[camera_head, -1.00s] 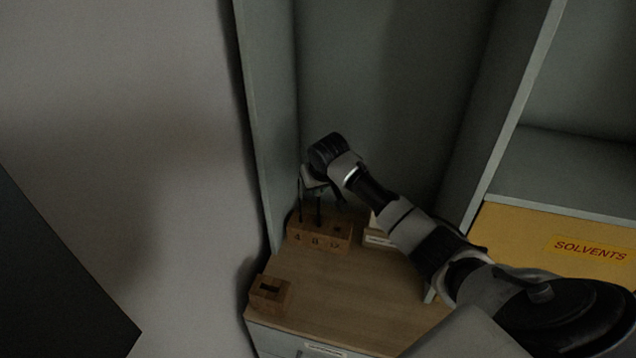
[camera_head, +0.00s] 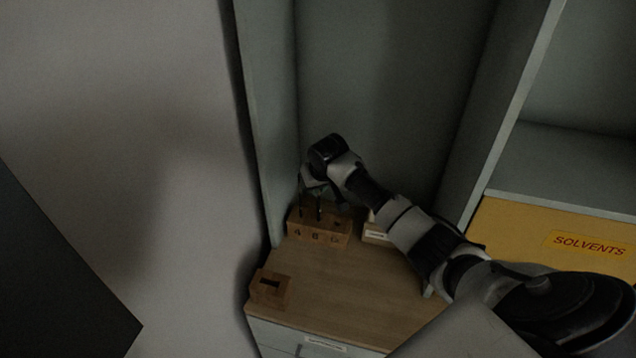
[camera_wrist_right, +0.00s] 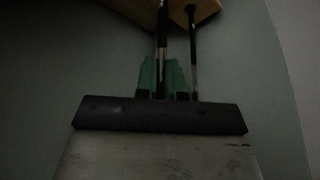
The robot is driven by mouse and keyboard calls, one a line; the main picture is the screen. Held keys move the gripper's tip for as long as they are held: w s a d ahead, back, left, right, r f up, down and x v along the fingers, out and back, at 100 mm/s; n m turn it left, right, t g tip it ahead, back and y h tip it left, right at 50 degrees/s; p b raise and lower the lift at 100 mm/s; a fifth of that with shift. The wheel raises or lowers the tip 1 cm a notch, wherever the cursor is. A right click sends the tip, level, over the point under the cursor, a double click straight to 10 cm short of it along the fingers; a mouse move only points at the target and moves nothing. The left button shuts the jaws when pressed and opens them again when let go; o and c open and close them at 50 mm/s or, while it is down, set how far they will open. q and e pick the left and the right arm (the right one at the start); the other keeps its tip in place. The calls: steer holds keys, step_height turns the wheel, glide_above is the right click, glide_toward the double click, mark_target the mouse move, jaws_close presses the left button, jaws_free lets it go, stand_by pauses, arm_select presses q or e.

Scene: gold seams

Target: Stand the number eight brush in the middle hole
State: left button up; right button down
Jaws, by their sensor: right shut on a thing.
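A wooden block (camera_head: 319,238) with numbered holes stands at the back left of the bench top. My right gripper (camera_head: 317,190) is just above it, shut on a dark thin brush (camera_wrist_right: 162,32). The held brush is about upright over the middle of the block, its lower end at the "8" position. I cannot tell how deep it sits in the hole. A second dark brush (camera_wrist_right: 192,50) stands beside it, at the "4" end of the block. The right-hand hole (camera_head: 337,222) looks empty. My left gripper is out of view.
A small slotted wooden block (camera_head: 270,287) sits at the bench's front left edge. A small labelled pale box (camera_head: 376,234) is right of the holed block, partly behind my arm. Cabinet walls close in at left and back. The bench top (camera_head: 345,290) is clear in front.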

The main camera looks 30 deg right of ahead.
steer(key=c, duration=1.2)
jaws_free()
steer(key=shift+o, duration=0.2)
steer(key=b+v, duration=0.3)
steer(key=v, duration=0.8)
steer(key=shift+a+f, duration=0.1)
steer(key=shift+f, duration=0.05)
